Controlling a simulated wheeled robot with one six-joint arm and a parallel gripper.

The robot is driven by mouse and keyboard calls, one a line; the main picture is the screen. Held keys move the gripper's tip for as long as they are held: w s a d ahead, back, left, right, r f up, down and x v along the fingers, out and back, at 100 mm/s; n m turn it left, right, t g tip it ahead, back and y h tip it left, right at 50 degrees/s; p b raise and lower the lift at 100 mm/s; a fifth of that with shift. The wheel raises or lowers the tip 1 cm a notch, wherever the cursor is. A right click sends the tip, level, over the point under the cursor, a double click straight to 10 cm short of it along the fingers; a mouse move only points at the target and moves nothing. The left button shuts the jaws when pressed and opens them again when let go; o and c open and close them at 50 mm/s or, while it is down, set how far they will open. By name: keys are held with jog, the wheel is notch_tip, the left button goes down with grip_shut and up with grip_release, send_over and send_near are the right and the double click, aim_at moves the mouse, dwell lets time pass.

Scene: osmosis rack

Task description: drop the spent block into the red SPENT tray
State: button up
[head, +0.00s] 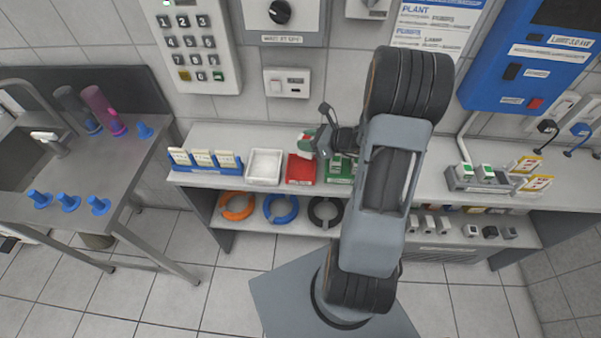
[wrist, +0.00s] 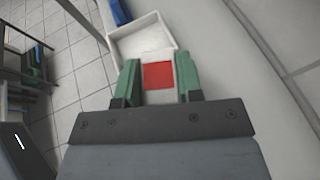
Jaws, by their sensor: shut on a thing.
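The spent block (wrist: 158,76) is white with a red square face and sits between the green fingers of my gripper (wrist: 158,68) in the wrist view. My gripper is shut on it. In the head view my gripper (head: 309,143) is above the back part of the red SPENT tray (head: 300,172), on the upper shelf of the bench. The tray's front shows, with pale lettering; my gripper covers part of its back. I cannot make out the red tray in the wrist view, where the block and gripper block the sight below.
A white tray (head: 264,166) stands left of the red tray, and also shows in the wrist view (wrist: 119,50). A green tray (head: 338,171) stands close on the right. A blue rack with cards (head: 204,160) is farther left. Wall panels rise behind the bench.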

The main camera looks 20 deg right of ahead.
jog(key=shift+f+b, duration=0.65)
jog(key=shift+f, duration=0.65)
jog(key=o, duration=1)
jog(key=shift+o, duration=0.2)
jog(key=b+v, duration=0.1)
jog(key=v, duration=1.3)
jog(key=shift+r, duration=0.15)
jog(key=shift+w+a, duration=0.1)
jog(key=shift+w, duration=0.05)
